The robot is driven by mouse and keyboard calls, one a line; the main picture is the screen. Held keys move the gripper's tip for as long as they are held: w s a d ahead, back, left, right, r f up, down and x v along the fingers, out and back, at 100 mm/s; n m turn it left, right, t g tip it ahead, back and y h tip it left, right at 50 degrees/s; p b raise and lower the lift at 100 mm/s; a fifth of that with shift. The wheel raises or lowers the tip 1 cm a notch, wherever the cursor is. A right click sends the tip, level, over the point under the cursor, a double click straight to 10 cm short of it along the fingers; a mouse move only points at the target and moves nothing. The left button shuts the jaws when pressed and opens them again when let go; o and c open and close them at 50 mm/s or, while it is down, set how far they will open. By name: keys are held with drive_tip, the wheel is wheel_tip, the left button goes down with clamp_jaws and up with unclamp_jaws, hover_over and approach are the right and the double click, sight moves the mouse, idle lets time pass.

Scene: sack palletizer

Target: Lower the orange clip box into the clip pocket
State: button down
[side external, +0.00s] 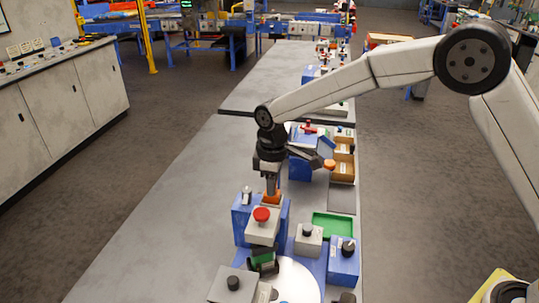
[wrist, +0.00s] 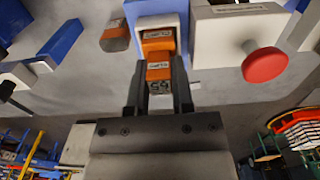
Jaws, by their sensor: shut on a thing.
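My gripper (wrist: 158,84) is shut on an orange clip box (wrist: 159,72) with a small label, between its two dark fingers in the wrist view. Just beyond it, a second labelled orange face (wrist: 157,45) shows inside the white-lined opening of a blue holder (wrist: 156,8). I cannot tell whether that face belongs to a separate box. In the side view my gripper (side external: 271,186) points down, with orange (side external: 272,198) at its tips, over the blue holder (side external: 242,222). The pocket's inside and the box's lower end are hidden there.
A grey box with a red button (side external: 262,214) stands close in front of the gripper; the button (wrist: 264,65) also shows at right in the wrist view. A green tray (side external: 333,226) and a grey knob box (side external: 308,238) lie to the right. The grey table (side external: 170,225) is clear at left.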

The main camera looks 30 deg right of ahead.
drive_tip(key=shift+f, duration=0.45)
idle(0.7)
drive_tip(key=shift+c, duration=2)
unclamp_jaws()
drive_tip(key=shift+r, duration=0.15)
drive_tip(key=shift+r, duration=3.85)
drive_tip(key=s+d+f+m+t, duration=0.1)
drive_tip(key=s+d+f+m, duration=0.2)
drive_tip(key=s+d, duration=0.5)
drive_tip(key=s+d+f+m+t, duration=0.1)
drive_tip(key=s+d+f+m, duration=0.3)
drive_tip(key=s, duration=0.9)
drive_tip(key=d+m, duration=0.2)
drive_tip(key=d, duration=0.1)
drive_tip(key=shift+s+d+f+t, duration=0.2)
drive_tip(key=shift+d+f+t, duration=0.1)
drive_tip(key=shift+d, duration=0.1)
